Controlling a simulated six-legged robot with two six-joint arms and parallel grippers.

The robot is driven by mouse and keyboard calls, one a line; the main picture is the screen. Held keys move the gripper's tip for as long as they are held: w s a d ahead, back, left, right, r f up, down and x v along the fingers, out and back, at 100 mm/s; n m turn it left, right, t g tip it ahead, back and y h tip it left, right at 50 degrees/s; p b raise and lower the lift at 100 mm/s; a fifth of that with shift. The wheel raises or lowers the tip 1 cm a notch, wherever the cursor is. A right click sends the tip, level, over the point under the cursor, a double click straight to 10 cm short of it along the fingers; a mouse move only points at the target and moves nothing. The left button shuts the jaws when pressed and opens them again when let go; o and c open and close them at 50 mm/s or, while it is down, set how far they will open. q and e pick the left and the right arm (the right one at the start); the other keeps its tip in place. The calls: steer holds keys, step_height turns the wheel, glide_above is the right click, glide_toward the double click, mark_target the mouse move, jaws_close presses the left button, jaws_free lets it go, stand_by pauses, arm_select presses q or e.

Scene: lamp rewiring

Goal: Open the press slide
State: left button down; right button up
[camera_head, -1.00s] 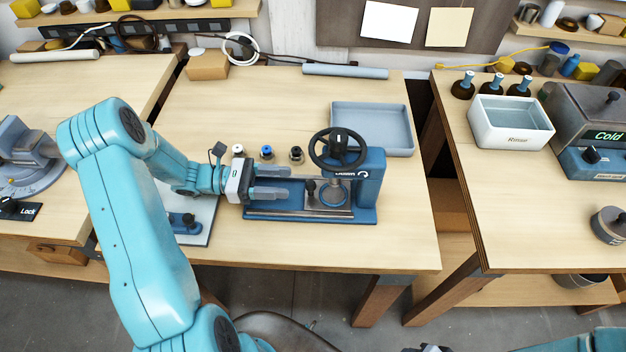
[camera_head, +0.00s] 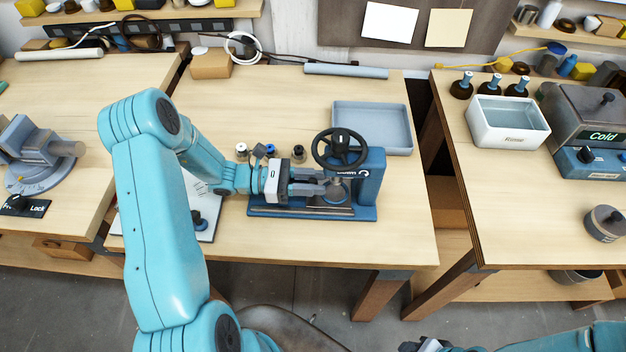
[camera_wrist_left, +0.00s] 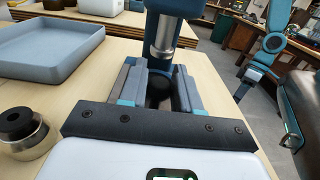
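The blue press (camera_head: 370,185) stands on the middle table, with a black handwheel (camera_head: 340,149) on top. Its metal slide (camera_head: 325,205) lies low on the base, under the ram, and is partly hidden by my fingers. The ram shows as a silver cylinder in the left wrist view (camera_wrist_left: 163,38). My left gripper (camera_head: 322,183) reaches in from the left, level over the base. Its two fingers stand apart on either side of the slide's dark knob (camera_wrist_left: 158,92); I cannot tell whether they touch it. My right gripper (camera_head: 428,346) barely shows at the bottom edge.
A blue-grey tray (camera_head: 374,126) lies behind the press. Several small round parts (camera_head: 270,151) stand behind my left gripper. A white board (camera_head: 199,220) lies left of the press. The table's front strip is clear. The right table holds a white Rinse bin (camera_head: 507,136).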

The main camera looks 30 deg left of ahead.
arm_select(q)
steer(key=b+v, duration=0.2)
steer(key=v, duration=0.9)
steer(key=shift+a, duration=0.4)
steer(key=shift+s+a+r, duration=0.15)
steer(key=shift+s+a, duration=0.25)
steer(key=shift+a, duration=0.1)
steer(key=c, duration=0.9)
jaws_free()
steer(key=shift+d, duration=0.1)
steer(key=b+v, duration=0.2)
steer(key=v, duration=0.5)
steer(key=shift+s+a, duration=0.1)
steer(key=shift+a, duration=0.2)
